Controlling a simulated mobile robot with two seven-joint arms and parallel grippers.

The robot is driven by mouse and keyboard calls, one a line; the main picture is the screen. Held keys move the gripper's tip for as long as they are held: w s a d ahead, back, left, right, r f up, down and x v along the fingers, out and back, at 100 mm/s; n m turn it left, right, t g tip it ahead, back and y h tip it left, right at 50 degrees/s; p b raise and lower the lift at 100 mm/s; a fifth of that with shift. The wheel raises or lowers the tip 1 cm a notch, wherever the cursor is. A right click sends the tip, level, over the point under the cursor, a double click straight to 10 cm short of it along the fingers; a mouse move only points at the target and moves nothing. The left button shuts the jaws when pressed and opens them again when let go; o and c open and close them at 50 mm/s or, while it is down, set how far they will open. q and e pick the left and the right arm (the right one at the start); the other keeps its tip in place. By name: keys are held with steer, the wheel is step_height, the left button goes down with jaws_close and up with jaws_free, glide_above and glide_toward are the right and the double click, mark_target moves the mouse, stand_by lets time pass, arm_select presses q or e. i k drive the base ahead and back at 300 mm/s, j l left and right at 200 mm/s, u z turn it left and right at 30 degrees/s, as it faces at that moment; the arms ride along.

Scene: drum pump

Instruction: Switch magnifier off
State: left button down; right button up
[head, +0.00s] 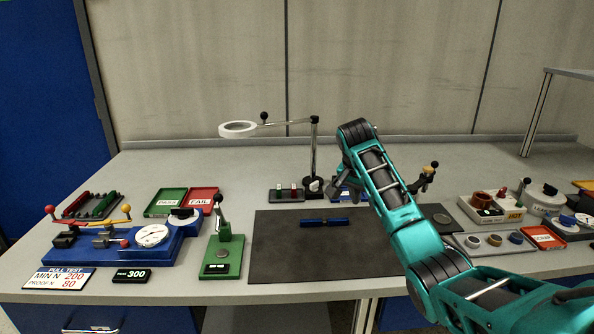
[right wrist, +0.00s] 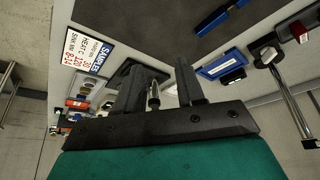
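The magnifier has a white ring (head: 238,129) on a thin arm with a black knob, carried by an upright metal post (head: 314,150). In the right wrist view the post (right wrist: 292,105) runs down the right edge. My right gripper (right wrist: 160,75) has its fingers apart, with no held thing visible; it sits right of the post, partly hidden behind my arm in the head view. The left gripper is not in view.
A dark mat (head: 285,255) with a blue bar (head: 325,222) covers the bench middle. A blue pull tester (head: 120,245) and a green press (head: 222,255) stand left. Trays and small parts (head: 495,240) crowd the right. A blue-edged tray (right wrist: 222,65) lies near the post.

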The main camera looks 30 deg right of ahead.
mark_target(313, 187)
steer(key=i, duration=0.95)
steer(key=l, duration=0.65)
steer(key=i, duration=0.05)
